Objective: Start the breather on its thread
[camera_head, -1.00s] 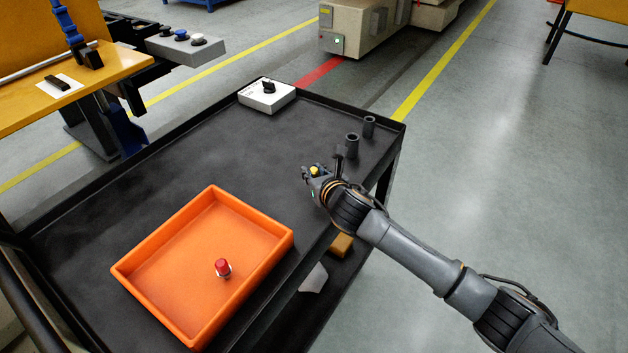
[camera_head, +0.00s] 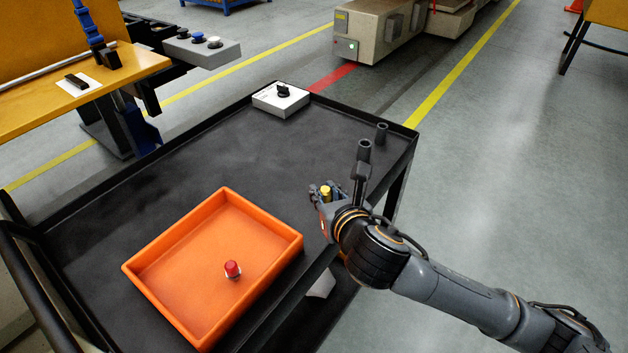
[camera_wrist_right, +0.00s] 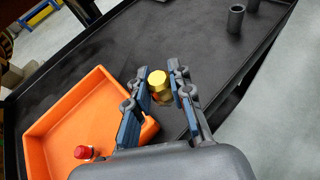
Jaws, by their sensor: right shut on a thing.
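My right gripper (camera_head: 325,195) is above the right side of the black cart, beside the orange tray. Its two fingers are shut on a small brass-yellow piece, likely the breather (camera_head: 326,189). In the right wrist view, the breather (camera_wrist_right: 158,84) shows its round yellow top between the fingertips, and its lower part is mostly hidden. Two dark hollow cylinders, a nearer one (camera_head: 364,150) and a farther one (camera_head: 381,133), stand upright at the cart's far right corner, apart from the gripper. I cannot make out a thread on them. My left gripper is not in view.
The orange tray (camera_head: 141,277) holds a red-capped fitting (camera_head: 232,269). A white box with a black knob (camera_head: 281,99) sits at the cart's far edge. The black cart top (camera_head: 190,160) has a raised rim and is clear in the middle.

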